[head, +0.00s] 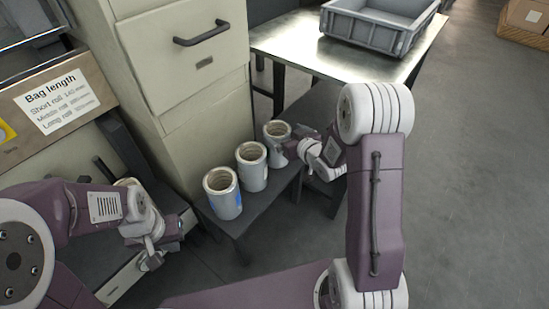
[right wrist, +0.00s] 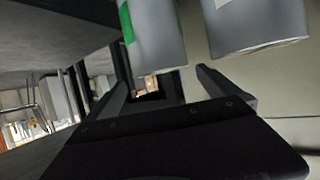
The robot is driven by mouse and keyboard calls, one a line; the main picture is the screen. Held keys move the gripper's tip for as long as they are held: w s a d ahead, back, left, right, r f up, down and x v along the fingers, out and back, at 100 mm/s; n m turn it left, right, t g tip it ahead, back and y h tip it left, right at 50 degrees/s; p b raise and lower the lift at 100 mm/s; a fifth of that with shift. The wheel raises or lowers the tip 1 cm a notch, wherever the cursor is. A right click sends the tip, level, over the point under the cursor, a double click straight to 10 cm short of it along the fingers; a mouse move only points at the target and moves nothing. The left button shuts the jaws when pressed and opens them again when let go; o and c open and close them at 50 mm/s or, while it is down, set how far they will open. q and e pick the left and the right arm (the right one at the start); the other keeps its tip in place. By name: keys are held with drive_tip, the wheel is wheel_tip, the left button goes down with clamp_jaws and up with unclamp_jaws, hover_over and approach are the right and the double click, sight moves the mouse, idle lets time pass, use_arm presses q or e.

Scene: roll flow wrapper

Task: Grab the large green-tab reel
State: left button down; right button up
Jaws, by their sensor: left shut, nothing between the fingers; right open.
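Three grey-white hollow reels stand upright in a row on a low dark bench. The reel with the green tab (right wrist: 155,42) shows in the right wrist view, ahead of and between the fingers. It appears to be the far-right reel (head: 273,134) of the row in the head view, where its tab is hidden. My right gripper (head: 294,150) is open beside that reel, and its two spread fingers show in the right wrist view (right wrist: 160,84). I cannot tell whether they touch it. My left gripper (head: 154,260) is shut and empty at the lower left, apart from the reels.
The middle reel (head: 252,167) and the near reel (head: 222,194), with a blue tab, stand close by on the dark bench (head: 238,222). A beige drawer cabinet (head: 190,80) rises behind them. A metal table (head: 345,61) carries a grey crate (head: 372,35). Floor at right is clear.

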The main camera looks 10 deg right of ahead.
sight(272, 126)
drive_tip(key=shift+p+x, duration=0.6)
drive_tip(key=shift+x, duration=0.25)
drive_tip(key=b+x, duration=0.5)
drive_tip(key=x, duration=0.2)
drive_tip(key=shift+a+f, duration=0.1)
drive_tip(key=shift+f, duration=0.15)
drive_tip(key=shift+w+r, duration=0.1)
drive_tip(key=shift+w, duration=0.05)
drive_tip(key=shift+r, duration=0.1)
